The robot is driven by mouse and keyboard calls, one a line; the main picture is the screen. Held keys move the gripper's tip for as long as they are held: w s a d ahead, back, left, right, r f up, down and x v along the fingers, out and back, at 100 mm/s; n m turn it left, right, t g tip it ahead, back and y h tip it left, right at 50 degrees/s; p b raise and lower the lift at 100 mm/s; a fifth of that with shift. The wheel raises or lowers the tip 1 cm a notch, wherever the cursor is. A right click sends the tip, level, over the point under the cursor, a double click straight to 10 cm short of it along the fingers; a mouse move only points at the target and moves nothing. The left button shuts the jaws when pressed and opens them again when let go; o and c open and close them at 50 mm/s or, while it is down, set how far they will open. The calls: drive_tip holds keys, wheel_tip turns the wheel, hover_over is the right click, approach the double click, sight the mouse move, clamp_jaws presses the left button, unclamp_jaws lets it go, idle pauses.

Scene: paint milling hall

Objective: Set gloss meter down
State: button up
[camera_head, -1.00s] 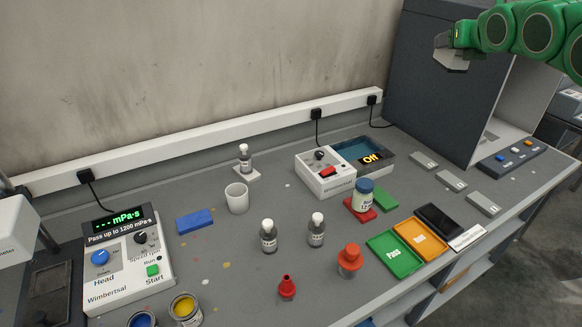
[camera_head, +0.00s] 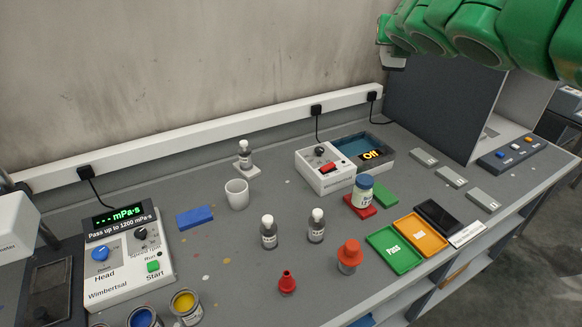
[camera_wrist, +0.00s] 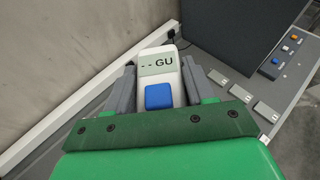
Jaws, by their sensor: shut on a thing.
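The gloss meter (camera_wrist: 158,64) is a pale, boxy device with a "-- GU" display and a blue button. It shows in the wrist view between the two grey fingers of my gripper (camera_wrist: 161,82). My gripper is shut on it and holds it up in the air above the back of the bench. In the head view my green arm crosses the top right, with only a grey part at its end visible by the wall. I cannot tell how high the meter is above the bench (camera_head: 330,265).
Several grey plates (camera_head: 450,176) lie before the dark booth (camera_head: 430,105), beside a button panel (camera_head: 507,155). A white rail runs along the wall.

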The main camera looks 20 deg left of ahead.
drive_tip(key=s+a+m+h, duration=0.6)
drive_tip(key=s+a+h, duration=0.1)
drive_tip(key=s+a, duration=0.85)
wheel_tip(320, 180, down, 30)
drive_tip(key=shift+g, duration=0.4)
drive_tip(key=w+a+f, duration=0.2)
drive_tip(key=w+f, duration=0.1)
drive_tip(key=w, duration=0.1)
drive_tip(key=w+a+f, duration=0.2)
drive_tip(key=w+f, duration=0.1)
drive_tip(key=w, duration=0.1)
drive_tip(key=w+a+f, duration=0.2)
drive_tip(key=w+f, duration=0.1)
drive_tip(key=w, duration=0.1)
drive_tip(key=shift+w+a+f, duration=0.2)
drive_tip(key=shift+f, duration=0.1)
drive_tip(key=shift+w+a+f, duration=0.15)
drive_tip(key=shift+w+f, duration=0.05)
drive_tip(key=shift+f, duration=1.65)
drive_tip(key=shift+f, duration=0.2)
